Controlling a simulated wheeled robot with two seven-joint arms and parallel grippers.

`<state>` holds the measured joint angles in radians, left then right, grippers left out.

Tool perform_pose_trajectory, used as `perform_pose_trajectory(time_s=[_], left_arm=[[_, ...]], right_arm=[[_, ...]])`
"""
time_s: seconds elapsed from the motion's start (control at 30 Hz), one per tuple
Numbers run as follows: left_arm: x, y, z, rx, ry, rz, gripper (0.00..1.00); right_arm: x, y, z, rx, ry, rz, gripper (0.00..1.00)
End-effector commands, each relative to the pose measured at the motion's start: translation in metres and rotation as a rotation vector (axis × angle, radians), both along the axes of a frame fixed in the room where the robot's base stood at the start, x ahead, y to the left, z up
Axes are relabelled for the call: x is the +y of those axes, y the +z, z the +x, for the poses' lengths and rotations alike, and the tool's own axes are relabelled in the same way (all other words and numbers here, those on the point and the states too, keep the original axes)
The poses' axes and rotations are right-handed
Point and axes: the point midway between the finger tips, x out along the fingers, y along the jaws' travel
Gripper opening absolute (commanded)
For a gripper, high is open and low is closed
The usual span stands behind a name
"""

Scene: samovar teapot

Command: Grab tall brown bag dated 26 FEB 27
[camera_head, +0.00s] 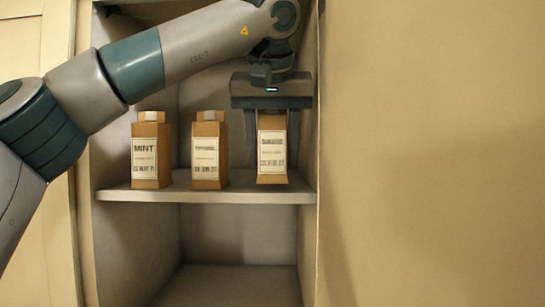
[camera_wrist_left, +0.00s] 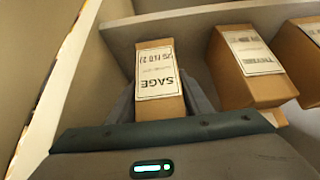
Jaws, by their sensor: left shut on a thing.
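A tall brown paper bag (camera_head: 272,180) with a white label is at the right end of the cabinet shelf. My left gripper (camera_head: 273,138) comes down from above and is shut on this bag, one finger on each side. In the left wrist view the same bag (camera_wrist_left: 158,74) stands between the fingers, its label upside down, reading SAGE with a FEB date; the exact day is hard to read. Its base shows a little higher in the head view than the other bags' bases; I cannot tell whether it touches the shelf. My right gripper is out of view.
A MINT bag (camera_head: 151,158) and another labelled brown bag (camera_head: 209,155) stand to the left on the same shelf (camera_head: 215,196). The cabinet wall (camera_head: 309,150) is close on the right of the gripper. The compartment below is empty.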

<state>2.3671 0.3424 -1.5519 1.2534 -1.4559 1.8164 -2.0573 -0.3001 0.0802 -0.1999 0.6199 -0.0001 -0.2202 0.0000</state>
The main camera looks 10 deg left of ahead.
Motion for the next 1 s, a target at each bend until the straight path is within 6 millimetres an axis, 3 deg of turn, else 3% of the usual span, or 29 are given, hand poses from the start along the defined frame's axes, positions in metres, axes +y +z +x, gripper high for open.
perform_pose_trajectory(time_s=[0.27,0.47,0.67,0.83,1.0], left_arm=[[-0.001,0.024,0.000,-0.001,0.000,-0.001,0.19],[-0.006,0.022,-0.027,-0.003,-0.003,0.001,0.19],[-0.015,0.022,-0.072,-0.004,-0.005,0.003,0.19],[-0.025,0.022,-0.121,-0.004,-0.005,0.004,0.19],[-0.034,0.027,-0.171,-0.006,-0.004,0.005,0.19]], right_arm=[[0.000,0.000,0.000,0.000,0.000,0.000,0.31],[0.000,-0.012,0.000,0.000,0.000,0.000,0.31],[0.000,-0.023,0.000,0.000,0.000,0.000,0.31],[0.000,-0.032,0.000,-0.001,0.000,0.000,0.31],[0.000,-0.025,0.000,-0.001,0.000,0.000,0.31]])
